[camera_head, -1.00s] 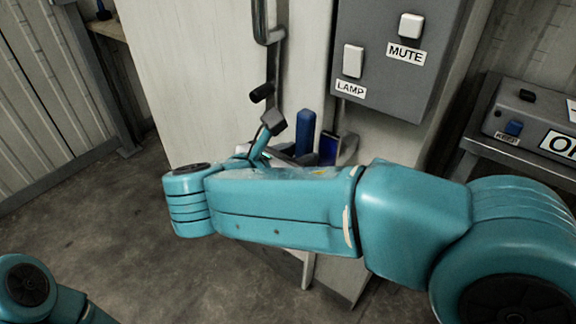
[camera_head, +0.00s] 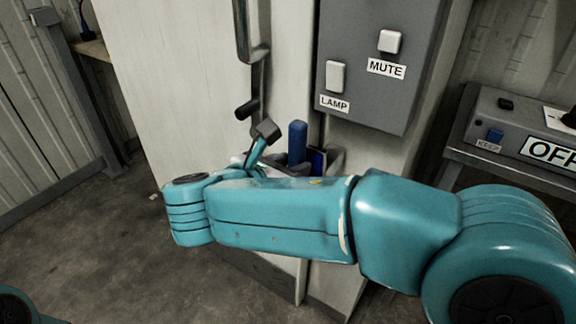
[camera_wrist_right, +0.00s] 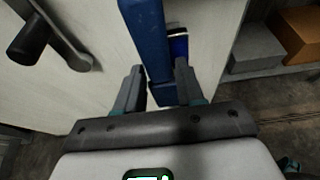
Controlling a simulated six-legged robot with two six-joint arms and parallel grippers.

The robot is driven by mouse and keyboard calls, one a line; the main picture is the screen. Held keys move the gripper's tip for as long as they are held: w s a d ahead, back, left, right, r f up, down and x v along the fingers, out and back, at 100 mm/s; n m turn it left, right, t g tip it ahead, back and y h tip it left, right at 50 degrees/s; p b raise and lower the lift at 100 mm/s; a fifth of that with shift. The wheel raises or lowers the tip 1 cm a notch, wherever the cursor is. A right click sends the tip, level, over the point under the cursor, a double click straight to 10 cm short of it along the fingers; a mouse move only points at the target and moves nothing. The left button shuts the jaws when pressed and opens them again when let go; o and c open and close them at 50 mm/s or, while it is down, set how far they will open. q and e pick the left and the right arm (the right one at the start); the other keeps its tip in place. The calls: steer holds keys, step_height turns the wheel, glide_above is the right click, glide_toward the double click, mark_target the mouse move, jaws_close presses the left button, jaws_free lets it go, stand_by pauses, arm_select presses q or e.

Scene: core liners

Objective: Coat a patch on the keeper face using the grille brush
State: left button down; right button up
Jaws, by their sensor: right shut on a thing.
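A blue, upright handle (camera_head: 298,141), which looks like that of the grille brush, stands in front of the pale panel. My right gripper (camera_head: 266,140) is beside it in the head view, partly hidden by my teal forearm. In the right wrist view the blue handle (camera_wrist_right: 148,45) runs down between the two dark fingers of my right gripper (camera_wrist_right: 158,92), which is shut on it. The brush's lower end is hidden. My left gripper is out of view. I cannot pick out the keeper face with certainty.
A grey holder (camera_head: 336,158) with a darker blue item (camera_head: 318,161) is close to the handle. A dark lever handle (camera_head: 248,108) sticks out to the left. A grey switch box (camera_head: 365,70) is above. A labelled console (camera_head: 530,135) is at right. Open floor lies left.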

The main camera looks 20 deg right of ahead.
steer(key=shift+w+d+p, duration=0.3)
steer(key=shift+w+d, duration=0.15)
steer(key=shift+d, duration=0.2)
steer(key=p, duration=0.3)
steer(key=shift+s+d+r, duration=0.2)
steer(key=shift+s, duration=0.05)
steer(key=shift+w+a+f, duration=0.15)
steer(key=shift+w+a, duration=0.05)
steer(key=shift+w, duration=0.1)
stand_by(0.7)
steer(key=shift+s+a+p, duration=0.4)
steer(key=shift+s+a, duration=0.55)
steer(key=shift+a, duration=0.25)
steer(key=shift+s+a+p, duration=0.4)
steer(key=shift+s+a, duration=0.5)
steer(key=shift+a, duration=0.25)
